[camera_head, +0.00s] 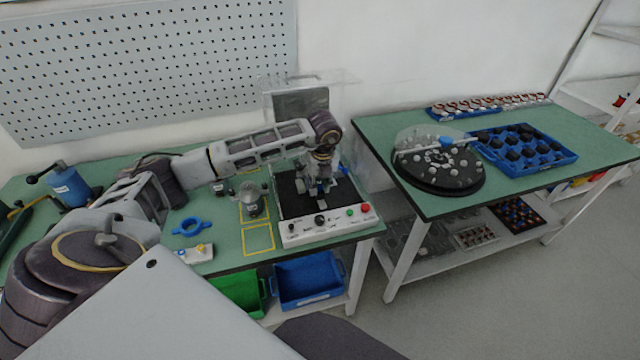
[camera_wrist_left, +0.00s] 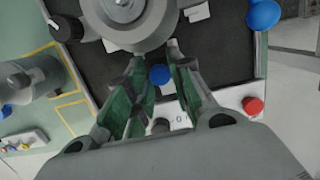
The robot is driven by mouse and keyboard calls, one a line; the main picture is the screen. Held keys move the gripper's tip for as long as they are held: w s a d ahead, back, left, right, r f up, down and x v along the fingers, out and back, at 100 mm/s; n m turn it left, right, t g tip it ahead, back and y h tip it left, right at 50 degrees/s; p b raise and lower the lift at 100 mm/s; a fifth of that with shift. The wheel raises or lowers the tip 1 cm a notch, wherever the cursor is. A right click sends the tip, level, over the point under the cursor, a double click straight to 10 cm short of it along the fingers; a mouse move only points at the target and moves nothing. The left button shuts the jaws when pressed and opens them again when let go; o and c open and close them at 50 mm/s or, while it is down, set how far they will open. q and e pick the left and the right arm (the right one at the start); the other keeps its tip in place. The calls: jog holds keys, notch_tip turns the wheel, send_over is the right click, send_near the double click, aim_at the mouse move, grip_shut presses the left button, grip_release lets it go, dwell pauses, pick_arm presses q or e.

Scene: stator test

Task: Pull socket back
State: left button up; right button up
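The stator test device has a white control panel (camera_head: 325,230) and a dark top plate (camera_head: 287,203), on the left green table. My left gripper (camera_head: 320,188) is low over that plate. In the left wrist view, its fingers (camera_wrist_left: 156,58) are a small gap apart, with a round blue knob (camera_wrist_left: 160,75) between them. Whether they press on the knob cannot be told. A grey metal cylinder (camera_wrist_left: 125,18) is just beyond the fingertips. The socket cannot be clearly made out; the gripper and arm hide much of the device. My right gripper is not in view.
Panel knobs and a red button (camera_head: 365,208) are close below the gripper. A second table (camera_head: 395,130) on the right holds a round dark tray (camera_head: 440,190) and blue tray (camera_head: 562,160).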

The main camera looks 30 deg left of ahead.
pick_arm(q)
jog(key=shift+c, duration=0.9)
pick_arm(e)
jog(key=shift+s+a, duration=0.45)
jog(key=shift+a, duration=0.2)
